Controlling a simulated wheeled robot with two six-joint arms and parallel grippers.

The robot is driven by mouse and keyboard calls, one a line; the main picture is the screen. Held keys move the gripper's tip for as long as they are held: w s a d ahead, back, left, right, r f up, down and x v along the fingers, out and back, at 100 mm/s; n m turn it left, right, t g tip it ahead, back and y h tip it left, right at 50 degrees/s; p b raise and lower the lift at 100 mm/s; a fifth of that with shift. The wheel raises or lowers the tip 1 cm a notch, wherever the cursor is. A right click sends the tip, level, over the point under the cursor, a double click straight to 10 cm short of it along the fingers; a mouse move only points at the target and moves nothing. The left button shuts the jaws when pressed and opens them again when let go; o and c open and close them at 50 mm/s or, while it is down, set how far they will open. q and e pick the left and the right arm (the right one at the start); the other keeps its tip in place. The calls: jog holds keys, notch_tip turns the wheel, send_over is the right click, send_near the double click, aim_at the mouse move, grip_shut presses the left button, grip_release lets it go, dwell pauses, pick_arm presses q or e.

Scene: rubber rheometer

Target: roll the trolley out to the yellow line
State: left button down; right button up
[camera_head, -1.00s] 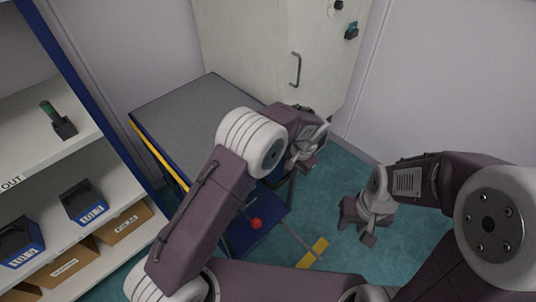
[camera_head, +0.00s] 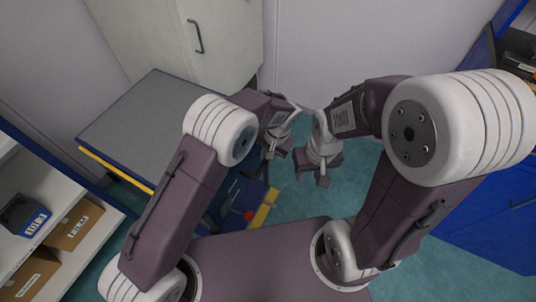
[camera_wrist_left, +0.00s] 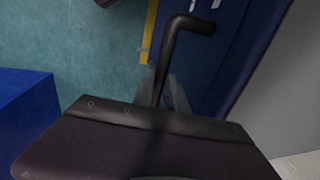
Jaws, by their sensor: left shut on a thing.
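The blue trolley (camera_head: 222,212) stands low beside the grey-topped bench, partly hidden by my left arm. A red knob (camera_head: 249,215) shows on it. The yellow line (camera_head: 263,208) is a short strip on the floor at the trolley's edge; it also shows beside the blue surface in the left wrist view (camera_wrist_left: 148,32). My left gripper (camera_head: 272,148) is shut on a black bent bar handle (camera_wrist_left: 178,40), seen close up in the left wrist view. My right gripper (camera_head: 312,170) hangs empty to the right of it, and its jaw opening is unclear.
A grey-topped bench (camera_head: 150,115) with a blue and yellow edge stands at the left, with a pale cabinet (camera_head: 225,50) behind it. Shelves with boxes (camera_head: 75,223) are at far left. A blue surface (camera_head: 490,230) is at the right. Teal floor is clear near the line.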

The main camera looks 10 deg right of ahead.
dwell(0.3)
pick_arm(q)
jog(key=c, duration=1.3)
grip_release()
jog(key=r, duration=0.3)
jog(key=d+r, duration=0.1)
jog(key=r, duration=0.2)
jog(key=s+r+p, duration=0.1)
jog(key=r, duration=0.2)
jog(key=shift+d, duration=0.2)
jog(key=shift+a, duration=0.1)
